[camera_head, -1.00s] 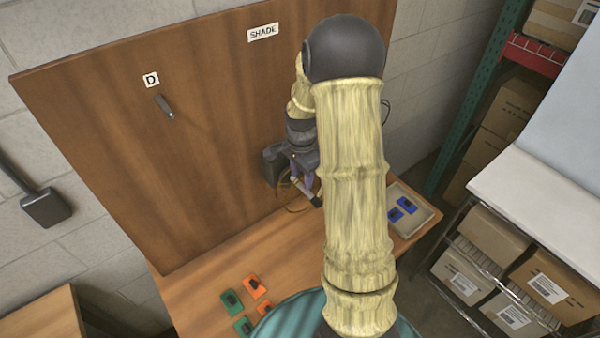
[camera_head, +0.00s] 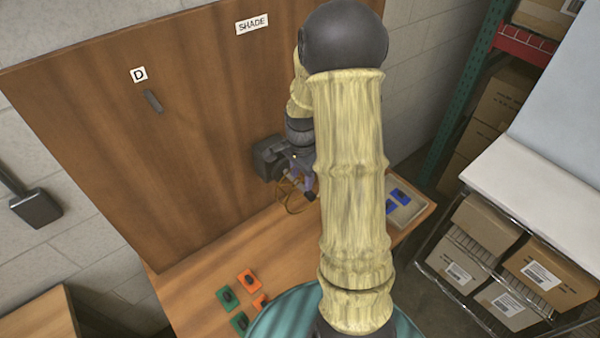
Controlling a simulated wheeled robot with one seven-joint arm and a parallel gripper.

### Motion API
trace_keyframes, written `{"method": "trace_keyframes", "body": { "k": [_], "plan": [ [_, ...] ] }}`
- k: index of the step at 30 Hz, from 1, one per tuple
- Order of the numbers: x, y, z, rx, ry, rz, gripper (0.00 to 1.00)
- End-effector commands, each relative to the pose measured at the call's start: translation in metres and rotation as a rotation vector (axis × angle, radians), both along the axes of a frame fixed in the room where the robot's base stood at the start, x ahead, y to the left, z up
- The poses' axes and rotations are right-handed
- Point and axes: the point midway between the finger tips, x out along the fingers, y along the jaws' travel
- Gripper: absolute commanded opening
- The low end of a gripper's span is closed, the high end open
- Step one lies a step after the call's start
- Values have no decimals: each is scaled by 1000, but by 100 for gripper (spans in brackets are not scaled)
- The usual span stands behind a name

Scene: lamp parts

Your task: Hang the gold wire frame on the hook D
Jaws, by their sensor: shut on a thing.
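Hook D (camera_head: 154,102) is a dark grey peg on the upper left of the upright brown board, just below the white label "D" (camera_head: 139,74). My gripper (camera_head: 302,189) is low in front of the board, right of and below the hook. It is shut on the gold wire frame (camera_head: 290,205), whose thin loops show beside and below the fingers. My arm hides part of the frame and the gripper. The frame is well apart from the hook.
The brown board (camera_head: 90,130) also bears a "SHADE" label (camera_head: 252,24). Orange parts (camera_head: 248,279) and green parts (camera_head: 227,297) lie on the wooden table (camera_head: 190,270). A tray (camera_head: 412,211) with blue parts (camera_head: 400,195) stands at right. Shelves with boxes stand farther right.

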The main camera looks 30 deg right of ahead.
Motion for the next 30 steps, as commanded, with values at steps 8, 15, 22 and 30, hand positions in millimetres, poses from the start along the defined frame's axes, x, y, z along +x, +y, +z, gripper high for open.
{"method": "trace_keyframes", "body": {
  "k": [8, 15, 22, 30],
  "plan": [
    [-9, -2, 0, 0, 0, 0, 17],
    [-16, -3, 0, -1, -1, -1, 17],
    [-23, -5, 0, -1, -1, -1, 17],
    [-32, -7, 0, 0, 0, -2, 17]
  ]
}}
